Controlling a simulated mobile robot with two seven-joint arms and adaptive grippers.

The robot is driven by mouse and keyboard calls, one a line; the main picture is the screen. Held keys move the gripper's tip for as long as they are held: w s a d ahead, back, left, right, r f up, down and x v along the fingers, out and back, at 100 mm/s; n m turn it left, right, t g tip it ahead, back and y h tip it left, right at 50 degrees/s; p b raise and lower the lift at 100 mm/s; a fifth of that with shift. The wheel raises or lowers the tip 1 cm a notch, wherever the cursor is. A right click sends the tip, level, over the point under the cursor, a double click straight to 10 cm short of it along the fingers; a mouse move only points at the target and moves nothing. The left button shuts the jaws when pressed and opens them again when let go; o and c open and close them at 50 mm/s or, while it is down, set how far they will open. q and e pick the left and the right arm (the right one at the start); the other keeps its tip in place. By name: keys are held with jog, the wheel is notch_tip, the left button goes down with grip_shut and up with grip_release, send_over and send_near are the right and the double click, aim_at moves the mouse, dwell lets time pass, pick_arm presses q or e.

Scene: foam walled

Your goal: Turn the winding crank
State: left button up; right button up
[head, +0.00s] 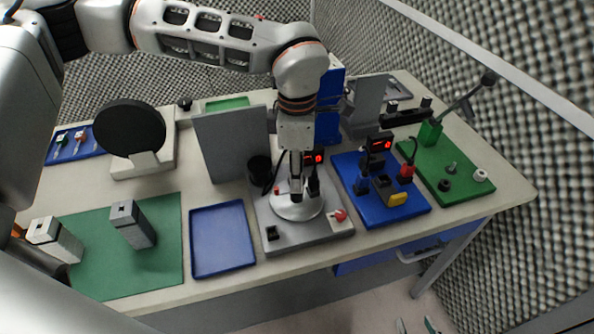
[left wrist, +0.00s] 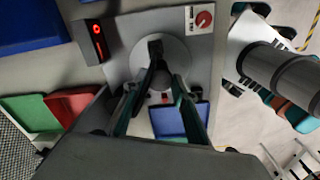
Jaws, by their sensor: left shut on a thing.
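The winding crank's round silver plate (head: 297,205) sits on a grey base board (head: 290,238) near the table's front edge. My left gripper (head: 297,193) points down over the plate, shut on the crank handle; its fingers hide most of the handle. A box with a red display (head: 313,158) stands behind the plate, and a red knob (head: 340,215) sits at the board's front right. My right gripper (head: 416,325) shows only its parted fingertips at the bottom edge.
A blue tray (head: 222,240) and a green mat (head: 90,255) with two grey blocks lie left. A blue board (head: 372,212) and a green board with a lever (head: 460,185) lie right. A grey upright panel (head: 230,143) stands close behind my left gripper.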

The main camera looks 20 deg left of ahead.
pick_arm(q)
jog(key=shift+w+r+m+p, duration=0.1)
jog(key=shift+m+p, duration=0.6)
jog(key=shift+m, duration=2.2)
jog(key=shift+m+p, duration=0.85)
jog(key=shift+m, duration=2.75)
jog(key=shift+m+p, duration=0.4)
jog(key=shift+m, duration=0.6)
jog(key=shift+m+p, duration=0.4)
jog(key=shift+m, duration=3.9)
pick_arm(e)
jog(key=shift+s+d+r+h, duration=0.2)
jog(key=shift+s+d+r, duration=0.1)
jog(key=shift+d+r, duration=0.3)
jog(key=shift+s+d+r+h, duration=0.2)
jog(key=shift+s+d+r, duration=0.05)
jog(key=shift+d+r, duration=0.25)
pick_arm(q)
jog(key=shift+m, duration=0.6)
